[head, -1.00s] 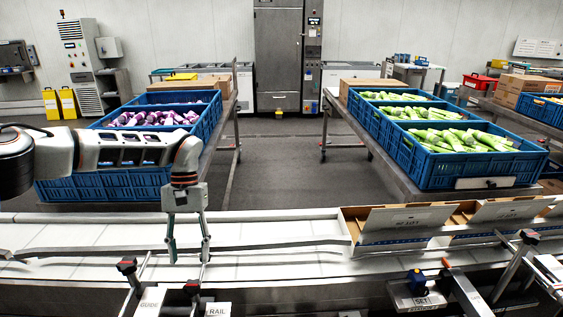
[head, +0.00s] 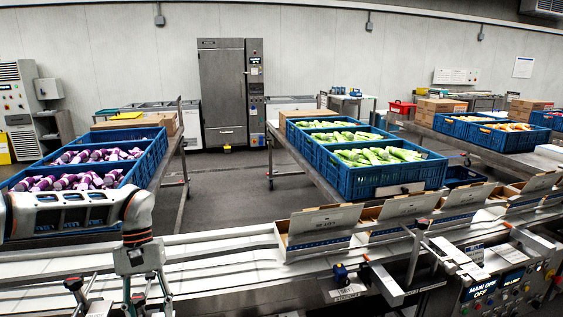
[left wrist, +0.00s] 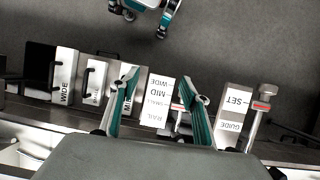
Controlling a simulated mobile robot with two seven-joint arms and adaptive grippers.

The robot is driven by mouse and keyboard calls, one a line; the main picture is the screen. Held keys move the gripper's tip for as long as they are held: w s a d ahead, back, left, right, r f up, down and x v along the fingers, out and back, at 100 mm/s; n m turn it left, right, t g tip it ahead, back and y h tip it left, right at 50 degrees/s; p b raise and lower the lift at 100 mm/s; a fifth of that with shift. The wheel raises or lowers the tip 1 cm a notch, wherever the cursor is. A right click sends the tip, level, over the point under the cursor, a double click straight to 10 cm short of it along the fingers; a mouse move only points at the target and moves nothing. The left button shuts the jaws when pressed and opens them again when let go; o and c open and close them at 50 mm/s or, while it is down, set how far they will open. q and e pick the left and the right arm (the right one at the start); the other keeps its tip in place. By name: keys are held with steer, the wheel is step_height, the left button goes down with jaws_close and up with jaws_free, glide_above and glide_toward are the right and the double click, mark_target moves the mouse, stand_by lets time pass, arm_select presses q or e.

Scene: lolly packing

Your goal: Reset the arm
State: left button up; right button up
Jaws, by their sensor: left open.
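My left gripper (head: 147,305) hangs pointing down over the white conveyor at the lower left of the head view, just in front of the purple-lolly crate. Its two teal-edged fingers are apart with nothing between them. In the left wrist view the left gripper (left wrist: 160,95) shows open and empty, above the rail with its labelled plates. A second teal and grey gripper, my right one (left wrist: 146,18), is partly cut off at the top of the left wrist view. Its fingers are apart and hold nothing visible. The right arm does not show in the head view.
Blue crates of purple lollies (head: 150,165) stand left, and blue crates of green ones (head: 375,183) stand centre right. Open cartons (head: 318,232) line the conveyor (head: 215,262). Labelled plates (left wrist: 158,100) and guide-rail clamps (head: 410,260) stick up along its front. The floor aisle is clear.

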arm_select(q)
steer(key=s+d+f+n+g+h, duration=0.1)
steer(key=s+d+f+n+h, duration=0.2)
steer(key=d, duration=0.7)
steer(key=s+d+f+n+h, duration=0.1)
steer(key=s+d+h, duration=0.25)
steer(key=d, duration=0.65)
steer(key=s+d+f+n+g+h, duration=0.1)
steer(key=s+d+f+n+h, duration=0.2)
steer(key=d, duration=0.7)
steer(key=d+r+n+t+h, duration=0.85)
steer(key=d+n, duration=0.25)
steer(key=n, duration=0.6)
steer(key=w+a+f+n+t+y, duration=0.3)
steer(key=a+f+n+t+y, duration=0.3)
steer(key=n, duration=0.7)
steer(key=w+a+f+n+t+y, duration=0.3)
steer(key=a+f+n+t, duration=0.35)
steer(key=n, duration=0.75)
steer(key=s+a+f+n+g+y, duration=0.2)
steer(key=s+a+f+n+y, duration=0.2)
steer(key=s+a+f+n, duration=0.3)
steer(key=s+a+f+n+g+y, duration=0.2)
steer(key=s+a+f+n+y, duration=0.2)
steer(key=s+a+f+n, duration=0.3)
steer(key=s+a+f, duration=0.1)
steer(key=a+f, duration=0.2)
steer(key=a, duration=0.4)
steer(key=shift+a+f+y, duration=0.25)
steer(key=shift+f+y, duration=0.05)
